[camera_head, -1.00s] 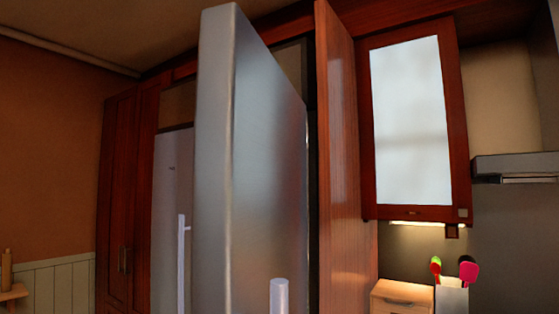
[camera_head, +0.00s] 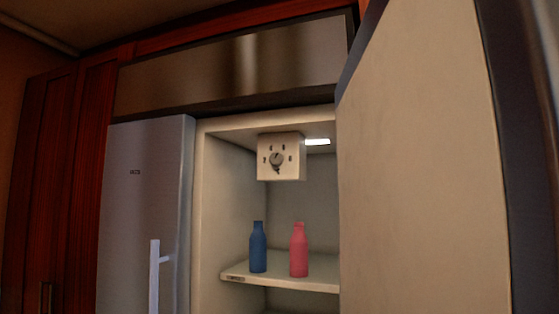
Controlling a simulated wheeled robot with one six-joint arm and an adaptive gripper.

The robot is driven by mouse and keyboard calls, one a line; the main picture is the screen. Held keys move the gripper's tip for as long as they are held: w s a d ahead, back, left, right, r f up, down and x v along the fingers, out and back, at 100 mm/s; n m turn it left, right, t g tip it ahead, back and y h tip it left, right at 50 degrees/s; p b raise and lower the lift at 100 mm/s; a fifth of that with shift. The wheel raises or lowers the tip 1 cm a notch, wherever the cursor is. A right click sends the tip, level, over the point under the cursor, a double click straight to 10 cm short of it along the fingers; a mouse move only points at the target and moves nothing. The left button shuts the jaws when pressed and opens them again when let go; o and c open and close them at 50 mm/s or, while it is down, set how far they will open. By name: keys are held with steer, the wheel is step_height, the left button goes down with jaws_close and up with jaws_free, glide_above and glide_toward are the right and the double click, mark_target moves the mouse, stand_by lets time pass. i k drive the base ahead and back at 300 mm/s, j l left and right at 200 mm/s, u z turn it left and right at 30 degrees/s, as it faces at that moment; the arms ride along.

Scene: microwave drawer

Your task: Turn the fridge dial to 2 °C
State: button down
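The fridge (camera_head: 210,165) stands with its right door (camera_head: 420,160) swung wide open toward me, and its lit inside shows. The fridge dial (camera_head: 277,158) is a small round grey knob on a white box under the compartment's ceiling. Small dark marks stand around the knob, too small to read for certain. A dark pointer mark shows at the knob's lower side. My gripper is not in view.
A blue bottle (camera_head: 258,248) and a pink bottle (camera_head: 299,250) stand on the fridge shelf (camera_head: 280,283) below the dial. The left fridge door (camera_head: 140,220) is shut, with a vertical handle (camera_head: 155,278). Tall red-brown cabinets (camera_head: 50,180) stand at the left. The open door bounds the right side.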

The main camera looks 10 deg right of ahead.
mark_target(276, 159)
steer(key=j+u, duration=0.1)
steer(key=u, duration=0.35)
steer(key=i+u, duration=0.1)
steer(key=u, duration=0.4)
steer(key=j+u, duration=0.1)
steer(key=u, duration=0.35)
steer(key=i+u, duration=0.1)
steer(key=u, duration=0.4)
steer(key=i+u, duration=0.1)
steer(key=i, duration=1.65)
steer(key=i+z, duration=0.2)
steer(key=i, duration=0.25)
steer(key=i+j+z, duration=0.15)
steer(key=i, duration=0.25)
steer(key=i+j+z, duration=0.2)
steer(key=i, duration=0.25)
steer(key=z, duration=3.05)
